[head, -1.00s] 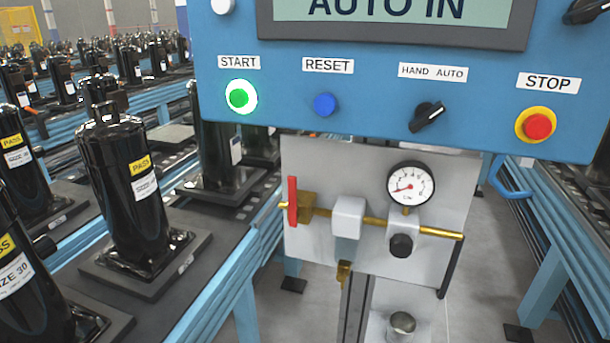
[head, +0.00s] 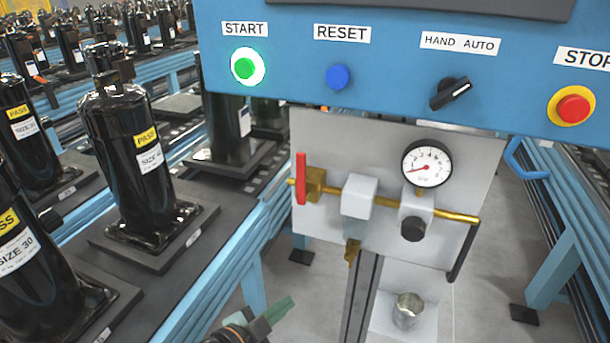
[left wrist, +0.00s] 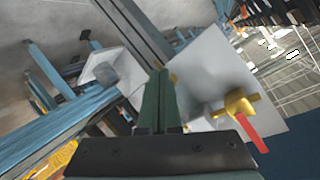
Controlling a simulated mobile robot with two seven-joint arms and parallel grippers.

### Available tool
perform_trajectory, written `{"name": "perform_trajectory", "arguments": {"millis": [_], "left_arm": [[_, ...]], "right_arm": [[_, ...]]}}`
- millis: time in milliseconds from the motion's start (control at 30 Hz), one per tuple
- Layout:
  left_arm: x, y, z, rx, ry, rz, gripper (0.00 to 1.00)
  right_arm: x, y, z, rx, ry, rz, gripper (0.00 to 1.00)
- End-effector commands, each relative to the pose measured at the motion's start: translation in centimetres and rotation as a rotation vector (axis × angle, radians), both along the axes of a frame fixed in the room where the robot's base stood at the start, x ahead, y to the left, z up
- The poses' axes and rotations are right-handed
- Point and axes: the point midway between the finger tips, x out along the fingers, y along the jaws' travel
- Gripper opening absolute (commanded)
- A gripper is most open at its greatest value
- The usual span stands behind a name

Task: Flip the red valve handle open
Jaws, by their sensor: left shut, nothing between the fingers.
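The red valve handle (head: 301,179) stands upright, across the brass pipe, at the left end of the grey panel (head: 455,160). The brass valve body (head: 316,185) sits just right of it. My left gripper (head: 280,309) shows at the bottom of the head view, below and left of the handle and apart from it. Its green fingers are shut and empty. In the left wrist view the fingers (left wrist: 158,100) are together, with the red handle (left wrist: 252,134) and brass valve (left wrist: 240,105) to their right. My right gripper is not in view.
A blue control box (head: 400,70) with buttons overhangs the panel. A pressure gauge (head: 427,163) and black knob (head: 413,229) are right of the valve. Black compressors (head: 135,160) stand on the conveyor at left. Open floor shows below the panel.

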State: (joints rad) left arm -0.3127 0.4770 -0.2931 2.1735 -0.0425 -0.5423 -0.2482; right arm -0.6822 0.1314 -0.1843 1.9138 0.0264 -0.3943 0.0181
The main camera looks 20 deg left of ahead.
Motion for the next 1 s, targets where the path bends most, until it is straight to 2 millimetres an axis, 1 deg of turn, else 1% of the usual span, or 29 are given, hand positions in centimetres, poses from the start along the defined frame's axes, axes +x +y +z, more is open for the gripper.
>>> {"name": "perform_trajectory", "arguments": {"millis": [33,67,100,200,300,333,400,500,833,1000], "left_arm": [[1.7,-0.1,4.9,0.123,-0.122,-0.068,0.00],[2.2,-0.2,7.2,0.191,-0.183,-0.099,0.00],[2.7,-0.4,10.1,0.278,-0.258,-0.135,0.00],[3.0,-0.7,16.1,0.475,-0.419,-0.196,0.00],[2.6,-1.0,20.1,0.622,-0.530,-0.228,0.00],[2.5,-1.0,20.9,0.655,-0.555,-0.233,0.00],[2.2,-1.1,22.3,0.710,-0.594,-0.242,0.00],[2.0,-1.2,23.1,0.747,-0.619,-0.246,0.00],[2.0,-1.2,23.2,0.748,-0.620,-0.245,0.00],[2.5,-1.3,22.9,0.746,-0.622,-0.241,0.00]], "right_arm": [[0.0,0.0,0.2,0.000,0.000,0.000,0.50],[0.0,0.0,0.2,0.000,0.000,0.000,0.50],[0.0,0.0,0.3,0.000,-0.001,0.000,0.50],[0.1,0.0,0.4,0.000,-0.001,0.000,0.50],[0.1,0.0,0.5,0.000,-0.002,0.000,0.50],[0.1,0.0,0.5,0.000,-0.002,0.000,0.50],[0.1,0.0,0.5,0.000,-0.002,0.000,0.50],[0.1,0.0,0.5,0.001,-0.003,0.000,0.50],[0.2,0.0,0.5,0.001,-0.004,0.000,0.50],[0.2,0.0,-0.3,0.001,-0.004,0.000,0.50]]}}
